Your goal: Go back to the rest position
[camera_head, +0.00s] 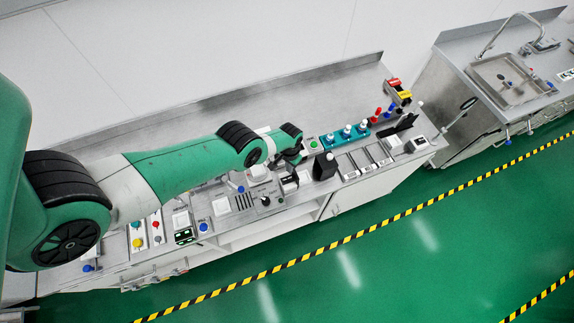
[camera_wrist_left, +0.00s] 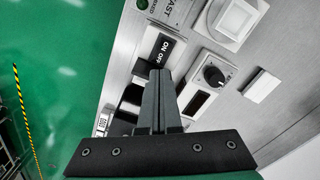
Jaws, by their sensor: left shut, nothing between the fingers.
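My left gripper (camera_wrist_left: 159,100) is shut with nothing between its fingers. In the left wrist view its fingers point toward a panel with a black ON/OFF switch (camera_wrist_left: 160,45), and the fingertips overlap the switch's lower edge in the picture. Whether they touch it I cannot tell. In the head view my green left arm reaches in from the left over the workbench (camera_head: 250,110), and its gripper (camera_head: 290,183) is small and dark near the panel. My right gripper is not in view.
The panel carries a black knob (camera_wrist_left: 213,76), a white square button (camera_wrist_left: 237,20) and a green button (camera_wrist_left: 143,4). Teal fixtures (camera_head: 345,134) stand farther right on the bench. A sink (camera_head: 503,80) is at upper right. Green floor in front is clear.

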